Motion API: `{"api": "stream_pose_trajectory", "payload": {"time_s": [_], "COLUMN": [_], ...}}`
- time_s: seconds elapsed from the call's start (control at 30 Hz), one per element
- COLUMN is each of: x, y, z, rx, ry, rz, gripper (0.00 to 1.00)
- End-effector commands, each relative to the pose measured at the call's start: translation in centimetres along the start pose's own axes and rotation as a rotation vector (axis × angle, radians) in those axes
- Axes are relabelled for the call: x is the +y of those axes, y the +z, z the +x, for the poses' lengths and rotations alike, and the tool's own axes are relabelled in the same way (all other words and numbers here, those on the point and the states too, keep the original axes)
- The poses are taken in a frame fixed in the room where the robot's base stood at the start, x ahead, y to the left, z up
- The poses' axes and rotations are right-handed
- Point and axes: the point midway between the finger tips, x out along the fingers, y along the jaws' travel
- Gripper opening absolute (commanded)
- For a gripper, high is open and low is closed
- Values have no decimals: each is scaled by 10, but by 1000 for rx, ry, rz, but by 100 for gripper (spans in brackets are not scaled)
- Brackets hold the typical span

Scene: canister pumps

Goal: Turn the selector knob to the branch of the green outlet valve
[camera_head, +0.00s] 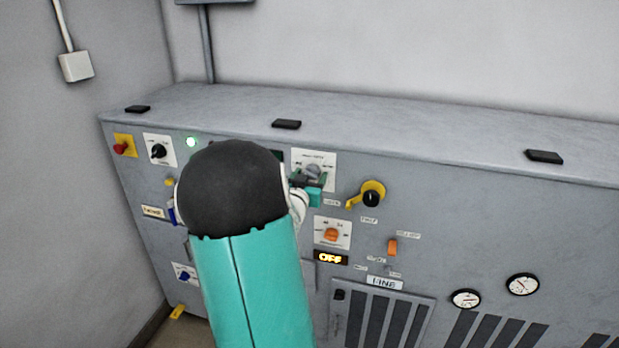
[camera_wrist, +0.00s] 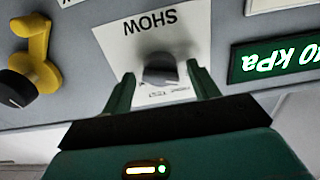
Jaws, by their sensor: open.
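My gripper (camera_head: 305,184) is at the upper middle of the grey panel, partly hidden behind my arm. In the wrist view my gripper (camera_wrist: 163,80) is open, with its green fingers on either side of a grey knob (camera_wrist: 160,68). I cannot tell whether they touch it. This knob (camera_head: 314,170) sits on a white plate lettered SHOW, upside down in the wrist view. An orange knob (camera_head: 332,235) on another white plate is below it. A black knob (camera_head: 158,151) is at the upper left. I cannot tell which is the selector knob, and I see no clearly green outlet valve.
A yellow handle with a black hub (camera_head: 371,198) is right of my gripper. A green kPa display (camera_wrist: 275,62) is beside the SHOW plate. An orange switch (camera_head: 392,247), an OFF display (camera_head: 331,258) and a red button (camera_head: 121,148) are also on the panel.

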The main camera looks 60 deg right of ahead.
Motion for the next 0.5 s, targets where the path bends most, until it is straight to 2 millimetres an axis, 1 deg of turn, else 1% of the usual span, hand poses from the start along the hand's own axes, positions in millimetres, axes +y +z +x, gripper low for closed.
{"api": "stream_pose_trajectory", "payload": {"time_s": [0.1, 0.3, 0.37, 0.5], "x": [0, 0, 0, 0], "y": [0, 0, 0, 0], "z": [4, 3, 3, 3], "rx": [-1, -1, -1, -1], "ry": [-1, -1, -1, -1], "rz": [0, 0, 0, 0], "gripper": [60, 60, 48, 21]}}
